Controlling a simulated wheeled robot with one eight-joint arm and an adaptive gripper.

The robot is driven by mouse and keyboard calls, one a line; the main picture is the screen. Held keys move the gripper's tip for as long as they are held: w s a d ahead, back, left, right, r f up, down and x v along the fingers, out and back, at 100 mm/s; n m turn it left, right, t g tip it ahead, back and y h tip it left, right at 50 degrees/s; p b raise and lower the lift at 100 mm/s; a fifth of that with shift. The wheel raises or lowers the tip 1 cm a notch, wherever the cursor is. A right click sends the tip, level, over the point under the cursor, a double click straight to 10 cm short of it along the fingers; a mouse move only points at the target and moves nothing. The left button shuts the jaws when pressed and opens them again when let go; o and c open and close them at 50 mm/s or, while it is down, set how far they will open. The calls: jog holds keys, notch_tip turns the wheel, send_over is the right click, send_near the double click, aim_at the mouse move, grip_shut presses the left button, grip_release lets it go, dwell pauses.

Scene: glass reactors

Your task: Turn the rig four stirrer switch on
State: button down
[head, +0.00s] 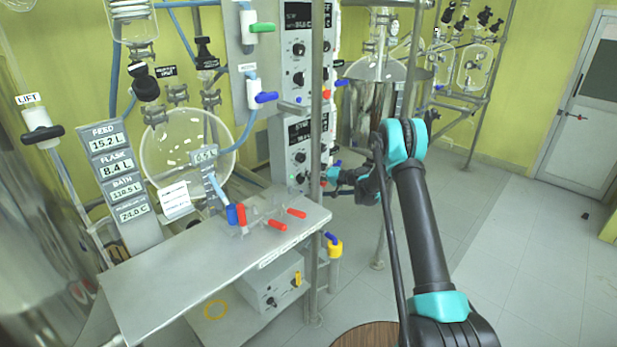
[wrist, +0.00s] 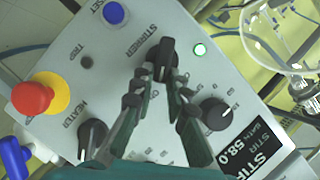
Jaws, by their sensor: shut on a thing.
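In the wrist view, my gripper (wrist: 163,78) is at the black stirrer switch (wrist: 161,54) on a light grey panel, with its fingertips shut on the knob. The label STIRRER stands beside the switch, and a green lamp (wrist: 199,48) close to it is lit. The lower end of the knob is partly hidden by the fingers. In the head view, my gripper (head: 327,178) is at the lower control box (head: 299,138) beside the steel post, and the switch itself is too hidden to make out. The rig number cannot be read.
The panel also has a heater knob (wrist: 92,133), a red stop button (wrist: 32,97), a blue reset button (wrist: 114,13) and a display (wrist: 240,150) showing 58.0. A steel table (head: 150,290) stands left of my arm.

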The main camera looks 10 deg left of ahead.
jog(key=shift+a+m, duration=0.1)
jog(key=shift+m, duration=0.2)
dwell(0.4)
jog(key=c, duration=1.5)
grip_release()
jog(key=v, duration=1.2)
jog(key=shift+f, duration=0.25)
jog(key=shift+w, duration=0.1)
